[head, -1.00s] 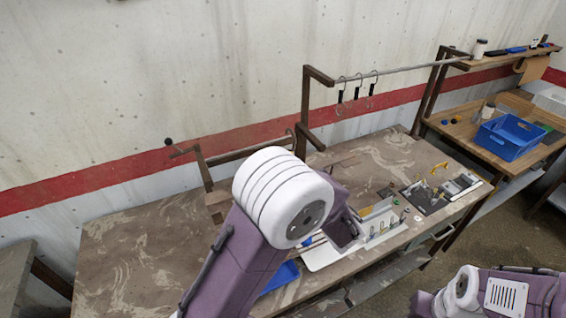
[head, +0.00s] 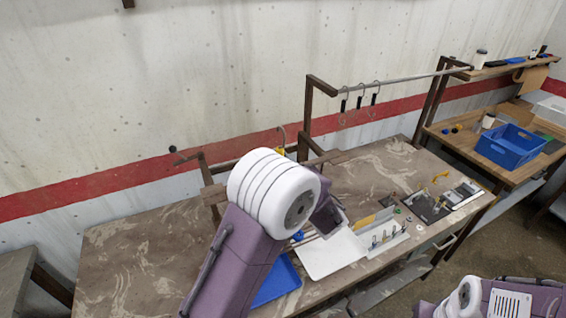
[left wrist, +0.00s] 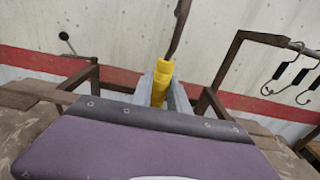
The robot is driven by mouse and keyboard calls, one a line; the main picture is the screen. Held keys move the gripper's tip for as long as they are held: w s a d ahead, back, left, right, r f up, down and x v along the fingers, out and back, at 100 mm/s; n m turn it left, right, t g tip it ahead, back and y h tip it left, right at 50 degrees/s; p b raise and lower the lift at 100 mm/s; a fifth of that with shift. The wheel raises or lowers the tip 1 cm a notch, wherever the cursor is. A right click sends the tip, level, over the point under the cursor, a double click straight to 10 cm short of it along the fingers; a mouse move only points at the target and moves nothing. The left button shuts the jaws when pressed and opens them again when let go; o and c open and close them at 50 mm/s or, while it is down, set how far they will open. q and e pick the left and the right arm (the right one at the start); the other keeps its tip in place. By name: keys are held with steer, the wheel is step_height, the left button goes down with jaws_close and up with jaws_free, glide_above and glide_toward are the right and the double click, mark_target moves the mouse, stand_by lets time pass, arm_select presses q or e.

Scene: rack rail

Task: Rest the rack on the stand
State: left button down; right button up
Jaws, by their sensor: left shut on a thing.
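My left gripper (left wrist: 162,92) is shut on a yellow grip (left wrist: 163,80) in the left wrist view. A dark, rusty bar (left wrist: 179,28) rises from this grip and leaves the top of the picture. I cannot tell the held thing's full shape. My right gripper is out of view.
A rail (head: 400,80) with several hooks (head: 360,99) hangs between brown posts on the right. The table holds a white tray (head: 330,258), a blue tray (head: 272,285) and small parts. A blue crate (head: 510,148) stands on the right table. The table's left part is clear.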

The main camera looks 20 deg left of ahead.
arm_select(q)
steer(key=shift+p+x, duration=0.35)
steer(key=shift+x, duration=2.5)
steer(key=shift+r, duration=0.2)
steer(key=f+p+x, duration=0.1)
steer(key=p+x, duration=0.1)
steer(key=x, duration=0.6)
steer(key=shift+a+f, duration=0.15)
steer(key=shift+f, duration=0.5)
